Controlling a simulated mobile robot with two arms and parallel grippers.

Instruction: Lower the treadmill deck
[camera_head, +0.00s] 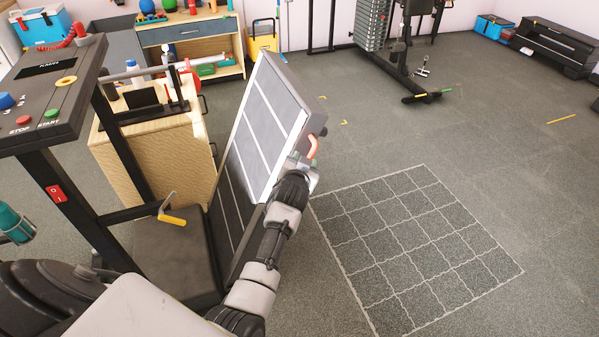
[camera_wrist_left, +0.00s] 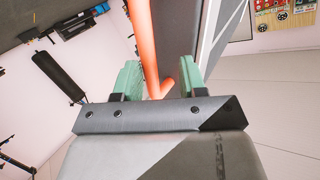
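The treadmill deck (camera_head: 262,125) is folded up and stands steeply tilted, its grey striped face toward the left. An orange handle (camera_head: 313,146) sits on its right edge near my left gripper (camera_head: 303,168). In the left wrist view the orange handle (camera_wrist_left: 145,45) passes between the two green fingertips of my left gripper (camera_wrist_left: 158,82). The fingers are apart, with a gap on both sides of the bar. The treadmill console (camera_head: 45,95), with stop and start buttons, stands at left. A yellow lever (camera_head: 172,219) is low on the frame. My right gripper is out of view.
A white grid (camera_head: 420,250) marks clear floor right of the deck. A wooden cabinet (camera_head: 150,150) stands behind the treadmill frame. A weight machine (camera_head: 395,40) and a dark bench (camera_head: 553,45) are at the back. A yellow board (camera_head: 262,42) stands by the shelf.

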